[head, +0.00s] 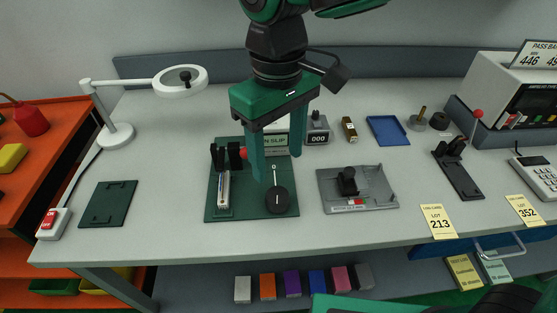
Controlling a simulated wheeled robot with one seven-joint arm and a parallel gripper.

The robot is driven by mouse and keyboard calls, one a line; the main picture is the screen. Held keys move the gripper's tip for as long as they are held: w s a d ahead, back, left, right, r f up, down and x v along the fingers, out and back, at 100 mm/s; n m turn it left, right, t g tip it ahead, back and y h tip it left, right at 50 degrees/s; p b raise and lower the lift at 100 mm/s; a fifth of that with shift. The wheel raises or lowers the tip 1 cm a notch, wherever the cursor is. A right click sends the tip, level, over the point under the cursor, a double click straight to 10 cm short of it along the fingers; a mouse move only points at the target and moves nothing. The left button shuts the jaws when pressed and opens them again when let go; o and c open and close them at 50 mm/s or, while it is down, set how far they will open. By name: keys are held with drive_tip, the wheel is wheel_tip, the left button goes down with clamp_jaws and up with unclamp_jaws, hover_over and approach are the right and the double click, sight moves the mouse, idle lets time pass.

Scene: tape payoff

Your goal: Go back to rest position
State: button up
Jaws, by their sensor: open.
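My gripper (277,163) hangs above the middle of the workbench (150,150), pointing down. Its two green fingers are spread apart with nothing held between them. Below and behind the fingers lies a dark green board (240,210) with a black clamp-like holder, a pale strip-shaped piece (224,190) and a round black disc (281,200) with a thin pointer. I cannot tell whether the fingertips touch anything.
A grey fixture (385,195) stands right of the board, with a blue tray (388,130) behind it. A white lamp (180,80) stands at left. A lever stand (457,170) and a white machine (505,90) stand at right.

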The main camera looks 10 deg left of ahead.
idle(0.5)
drive_tip(key=w+d+m, duration=0.1)
drive_tip(key=w+d, duration=0.1)
drive_tip(key=d, duration=0.2)
drive_tip(key=w+d+m, duration=0.1)
drive_tip(key=w+d, duration=0.1)
drive_tip(key=d, duration=0.2)
drive_tip(key=w+d+m, duration=0.2)
drive_tip(key=d, duration=0.3)
drive_tip(key=shift+w+f, duration=0.15)
drive_tip(key=shift+f, duration=0.1)
drive_tip(key=d+f+m, duration=0.1)
drive_tip(key=d+m, duration=0.4)
drive_tip(key=d, duration=1.1)
drive_tip(key=s+d+f+m, duration=0.2)
drive_tip(key=s+d+m, duration=0.2)
drive_tip(key=d, duration=0.5)
drive_tip(key=s+d+f+m, duration=0.3)
drive_tip(key=s+d, duration=0.6)
drive_tip(key=shift+s+f+m, duration=0.15)
drive_tip(key=shift+s+m, duration=0.1)
drive_tip(key=shift+m, duration=0.15)
drive_tip(key=shift+w+f, duration=0.25)
drive_tip(key=shift+w, duration=0.4)
